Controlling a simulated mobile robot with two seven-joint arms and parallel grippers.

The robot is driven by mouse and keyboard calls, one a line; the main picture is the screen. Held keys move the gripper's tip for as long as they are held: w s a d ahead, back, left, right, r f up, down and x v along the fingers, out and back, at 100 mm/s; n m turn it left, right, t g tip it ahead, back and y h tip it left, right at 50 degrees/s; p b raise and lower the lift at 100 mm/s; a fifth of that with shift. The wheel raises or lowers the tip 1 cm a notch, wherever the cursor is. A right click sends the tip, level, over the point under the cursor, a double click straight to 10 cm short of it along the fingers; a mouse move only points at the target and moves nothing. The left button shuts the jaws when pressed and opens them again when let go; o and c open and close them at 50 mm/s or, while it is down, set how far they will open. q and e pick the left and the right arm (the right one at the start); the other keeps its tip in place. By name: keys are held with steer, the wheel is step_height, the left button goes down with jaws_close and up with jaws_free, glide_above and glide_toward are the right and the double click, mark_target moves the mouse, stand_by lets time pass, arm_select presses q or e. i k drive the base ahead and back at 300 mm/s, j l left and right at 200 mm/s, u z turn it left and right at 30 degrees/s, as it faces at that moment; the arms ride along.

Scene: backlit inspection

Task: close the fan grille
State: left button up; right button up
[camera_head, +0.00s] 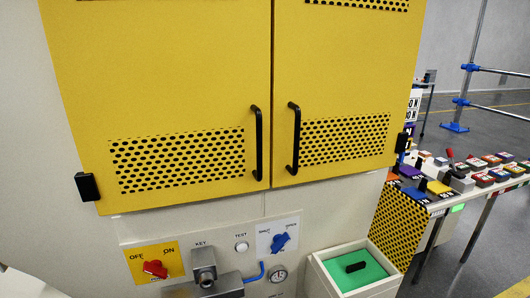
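No part is labelled as a fan grille. The likeliest parts are two yellow cabinet doors, the left door (160,70) and the right door (345,60), with perforated panels low on each, left (178,160) and right (345,139). The doors meet at a thin dark seam and look shut or nearly so. Each has a black upright handle beside the seam, left (259,143) and right (294,138). Their upper parts run out of the picture. Neither of my grippers is in view.
Below the doors is a control panel with a red knob (155,268), a metal key block (204,267) and a blue knob (280,241). A white bin (327,277) with a green inside is to their right. A table (432,206) with several coloured blocks stands farther right.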

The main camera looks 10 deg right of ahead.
mark_target(400, 222)
steer(key=l+u, duration=0.1)
steer(key=l, duration=0.5)
steer(key=l+u, duration=0.1)
steer(key=l, duration=0.5)
steer(key=l+u, duration=0.1)
steer(key=l, duration=0.5)
steer(key=k+l+u, duration=0.15)
steer(key=l, duration=0.45)
steer(key=l+u, duration=0.1)
steer(key=l, duration=0.5)
steer(key=k+l+u, duration=0.1)
steer(key=l, duration=0.5)
